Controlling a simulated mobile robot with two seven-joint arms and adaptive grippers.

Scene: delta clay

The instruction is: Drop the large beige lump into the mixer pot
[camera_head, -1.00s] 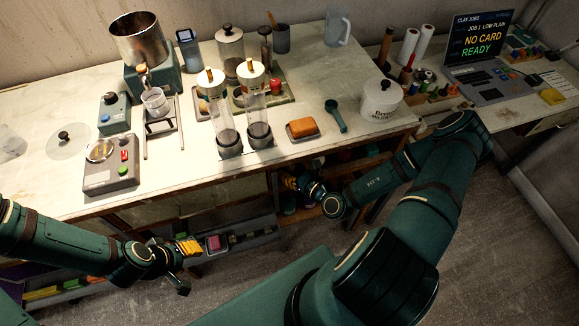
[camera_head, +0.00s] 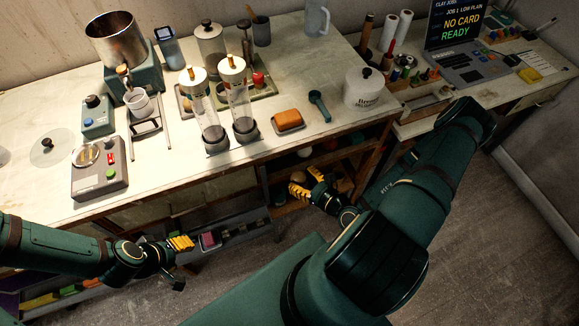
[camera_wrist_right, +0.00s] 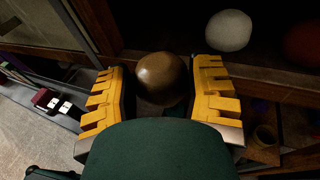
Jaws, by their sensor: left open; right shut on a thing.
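The large beige lump (camera_wrist_right: 161,78) is a smooth round ball, brownish in the shade, between the yellow fingers of my right gripper (camera_wrist_right: 163,92). The right gripper (camera_head: 300,184) is shut on it, in front of the shelf under the table; the lump shows small there (camera_head: 298,176). The mixer pot (camera_head: 117,45) is a steel pot on a green base at the back left of the table, far from the right gripper. My left gripper (camera_head: 183,244) hangs open and empty below the table's front edge.
A white ball (camera_wrist_right: 228,30) and a reddish ball (camera_wrist_right: 304,42) lie on the shelf. The table's front edge (camera_head: 200,178) lies above the right gripper. Two glass cylinders (camera_head: 240,105), an orange block (camera_head: 288,117) and a white lidded jar (camera_head: 364,88) stand on the table.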

